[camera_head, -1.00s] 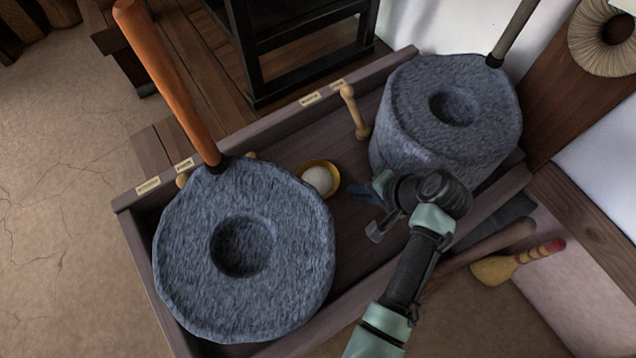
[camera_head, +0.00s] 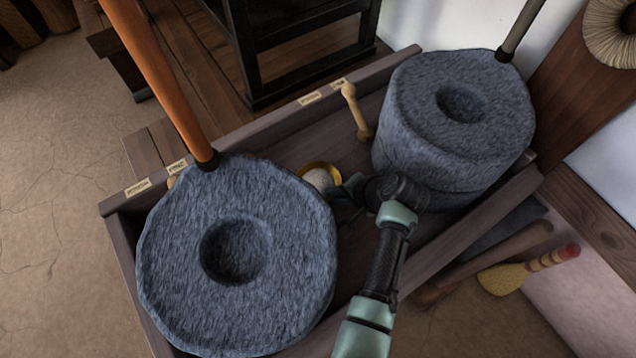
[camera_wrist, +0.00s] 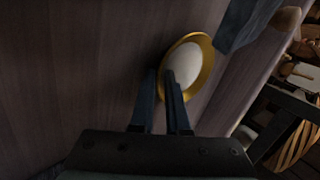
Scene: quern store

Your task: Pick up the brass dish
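The brass dish (camera_head: 334,169) is a small round golden dish with pale white contents, lying in the wooden trough between the two millstones. In the head view my gripper (camera_head: 347,190) is at its right side and hides part of it. In the wrist view the dish (camera_wrist: 207,70) is tilted in the picture just beyond my fingertips (camera_wrist: 161,76). One finger overlaps its white contents and the other is just outside its left rim. A gap shows between the fingers, with the near rim between them. I cannot tell whether either finger touches the dish.
A large grey millstone (camera_head: 290,240) with an orange handle (camera_head: 160,75) stands left of the dish. Another millstone (camera_head: 415,125) stands to the right. A wooden peg (camera_head: 355,110) is near the trough's labelled back wall (camera_head: 260,130). A brush (camera_head: 505,278) lies outside at right.

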